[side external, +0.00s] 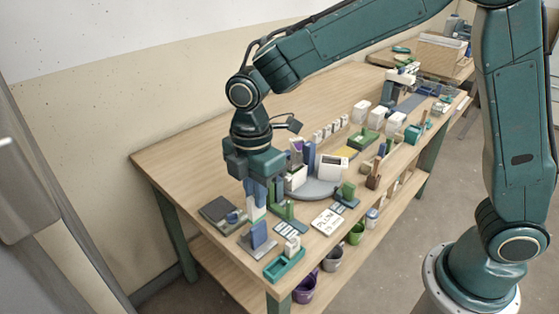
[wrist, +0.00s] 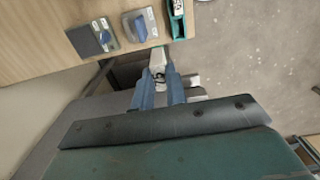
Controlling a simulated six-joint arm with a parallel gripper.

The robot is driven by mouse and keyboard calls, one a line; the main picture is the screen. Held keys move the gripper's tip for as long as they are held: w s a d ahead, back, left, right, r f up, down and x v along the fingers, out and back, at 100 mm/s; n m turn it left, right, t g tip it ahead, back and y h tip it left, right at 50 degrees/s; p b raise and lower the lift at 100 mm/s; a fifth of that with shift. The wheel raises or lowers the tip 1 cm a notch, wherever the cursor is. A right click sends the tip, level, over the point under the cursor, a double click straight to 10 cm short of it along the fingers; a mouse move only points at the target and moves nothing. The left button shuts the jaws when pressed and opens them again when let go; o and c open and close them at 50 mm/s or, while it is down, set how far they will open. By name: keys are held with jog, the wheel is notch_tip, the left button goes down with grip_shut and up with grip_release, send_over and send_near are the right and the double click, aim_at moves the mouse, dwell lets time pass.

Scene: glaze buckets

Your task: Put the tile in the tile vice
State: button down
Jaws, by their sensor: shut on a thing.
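My gripper (side external: 257,196) points down above the near left end of the bench. Its blue fingers are shut on a pale tile (side external: 256,213) with a green lower end. The wrist view shows the tile (wrist: 158,60) between the fingertips (wrist: 160,80). Below it in the side view, a blue upright block stands on a grey plate (side external: 264,250). To its left is a dark square plate (side external: 218,208) with a small blue part. Both fixtures also show in the wrist view, the blue block (wrist: 138,27) and the dark plate (wrist: 84,40). I cannot tell which is the tile vice.
A teal tray (side external: 284,266) with white pieces sits at the near bench corner. A round grey turntable (side external: 316,190) carries a white box and upright pieces. A white lettered card (side external: 327,221) lies nearby. Buckets (side external: 304,288) stand below the front edge. The bench's back left is clear.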

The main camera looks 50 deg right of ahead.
jog(key=w+d+f, duration=0.1)
jog(key=w+d, duration=0.2)
jog(key=w, duration=1.6)
jog(key=shift+w+f, duration=0.15)
jog(key=shift+f, duration=2.15)
jog(key=shift+f, duration=0.15)
jog(key=shift+f, duration=3.25)
jog(key=shift+f, duration=0.3)
jog(key=c, duration=1.3)
grip_release()
jog(key=shift+c, duration=0.2)
